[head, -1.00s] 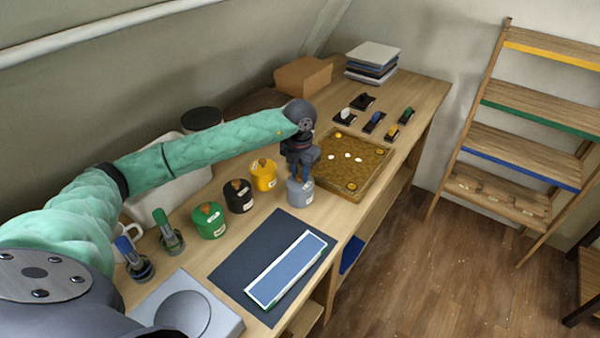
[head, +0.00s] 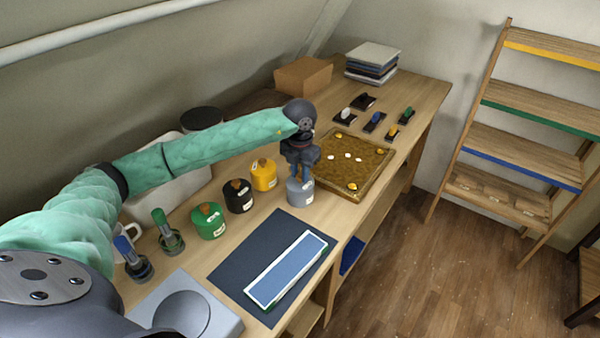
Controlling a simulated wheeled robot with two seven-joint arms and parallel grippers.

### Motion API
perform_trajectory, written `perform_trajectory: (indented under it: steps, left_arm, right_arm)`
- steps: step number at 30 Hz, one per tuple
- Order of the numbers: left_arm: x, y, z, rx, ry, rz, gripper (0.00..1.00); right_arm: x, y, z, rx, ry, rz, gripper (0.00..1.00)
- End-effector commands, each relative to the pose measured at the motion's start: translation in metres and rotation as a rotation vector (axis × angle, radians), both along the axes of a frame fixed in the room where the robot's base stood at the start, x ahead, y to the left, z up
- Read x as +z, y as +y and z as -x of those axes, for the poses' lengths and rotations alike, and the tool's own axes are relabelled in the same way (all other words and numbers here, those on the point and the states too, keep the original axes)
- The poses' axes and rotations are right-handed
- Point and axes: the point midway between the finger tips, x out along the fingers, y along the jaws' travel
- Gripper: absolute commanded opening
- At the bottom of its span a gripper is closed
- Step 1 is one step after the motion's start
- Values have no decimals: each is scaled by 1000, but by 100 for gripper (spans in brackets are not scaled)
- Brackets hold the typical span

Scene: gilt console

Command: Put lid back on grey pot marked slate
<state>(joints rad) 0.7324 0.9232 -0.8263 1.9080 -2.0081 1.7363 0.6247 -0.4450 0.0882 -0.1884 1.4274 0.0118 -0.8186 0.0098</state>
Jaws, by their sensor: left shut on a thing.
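The grey pot (head: 300,194) stands upright on the console top, at the right end of a row of pots, with a pale label on its front. My left gripper (head: 300,176) points down right over it and is shut on its lid. The gripper hides most of the lid, and I cannot tell whether the lid sits on the rim or just above it. My right gripper is not in the head view.
Yellow (head: 264,176), black (head: 238,197) and green (head: 208,221) pots with lids stand left of the grey one. A brown tray (head: 378,183) lies close on its right. A dark mat (head: 240,262) with a blue panel (head: 287,268) lies in front.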

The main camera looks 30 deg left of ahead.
Motion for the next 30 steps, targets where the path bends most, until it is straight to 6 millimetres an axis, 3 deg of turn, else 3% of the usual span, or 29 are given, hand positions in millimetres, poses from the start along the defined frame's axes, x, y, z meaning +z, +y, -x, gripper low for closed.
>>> perform_trajectory:
  steps: [7,8,11,17,21,30]
  left_arm:
    - [0,0,0,0,0,0,2]
    - [0,0,0,0,0,0,27]
    - [0,0,0,0,0,0,47]
    - [0,0,0,0,0,0,49]
    - [0,0,0,0,0,0,70]
    - [1,0,0,0,0,0,70]
  right_arm:
    - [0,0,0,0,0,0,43]
    - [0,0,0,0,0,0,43]
    - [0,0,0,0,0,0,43]
    - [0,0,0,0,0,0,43]
    - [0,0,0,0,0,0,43]
    - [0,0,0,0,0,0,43]
